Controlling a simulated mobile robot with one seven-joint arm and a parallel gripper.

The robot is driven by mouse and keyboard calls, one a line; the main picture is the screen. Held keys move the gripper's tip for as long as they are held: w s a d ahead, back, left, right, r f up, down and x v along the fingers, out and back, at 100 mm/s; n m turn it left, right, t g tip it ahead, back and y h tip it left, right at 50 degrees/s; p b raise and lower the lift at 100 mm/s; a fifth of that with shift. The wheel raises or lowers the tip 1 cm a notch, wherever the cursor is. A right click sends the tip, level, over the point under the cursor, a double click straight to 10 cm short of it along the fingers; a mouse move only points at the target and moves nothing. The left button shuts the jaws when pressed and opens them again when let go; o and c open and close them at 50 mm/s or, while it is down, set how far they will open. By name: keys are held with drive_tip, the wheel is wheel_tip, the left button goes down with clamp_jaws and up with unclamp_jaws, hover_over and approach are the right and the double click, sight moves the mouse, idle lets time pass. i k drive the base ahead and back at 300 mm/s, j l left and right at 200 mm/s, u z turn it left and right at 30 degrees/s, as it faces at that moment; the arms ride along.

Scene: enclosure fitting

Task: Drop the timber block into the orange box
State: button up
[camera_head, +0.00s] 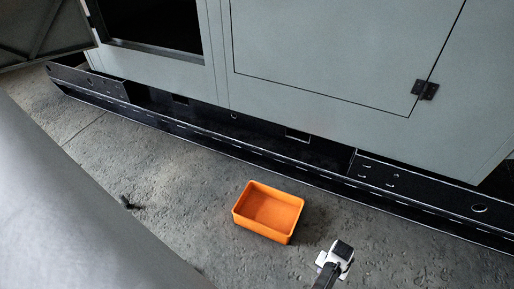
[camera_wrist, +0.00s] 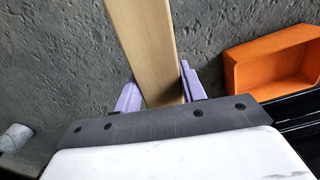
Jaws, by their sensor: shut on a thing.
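The timber block (camera_wrist: 145,40) is a long, pale wooden bar in the wrist view. My gripper (camera_wrist: 159,75) is shut on it, with a lilac finger on each side. The block's far end runs out of the top of that view. The orange box (camera_head: 268,212) is an open, empty, shallow tray on the floor in the head view. It also shows at the right of the wrist view (camera_wrist: 275,65), apart from the block. I cannot make out the block there.
A grey-green enclosure (camera_head: 300,60) stands behind on a black base rail (camera_head: 230,142). A small dark object (camera_head: 128,203) lies on the floor left of the box. A large smooth grey surface fills the lower left; I cannot tell what it is.

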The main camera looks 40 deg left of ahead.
sight(259, 220)
drive_tip(key=i+u, duration=0.15)
drive_tip(key=u, duration=0.2)
drive_tip(key=i+u, duration=0.2)
drive_tip(key=u, duration=0.15)
drive_tip(key=i+u, duration=0.15)
drive_tip(key=u, duration=0.15)
drive_tip(key=i+l+u, duration=0.1)
drive_tip(key=i+u, duration=0.35)
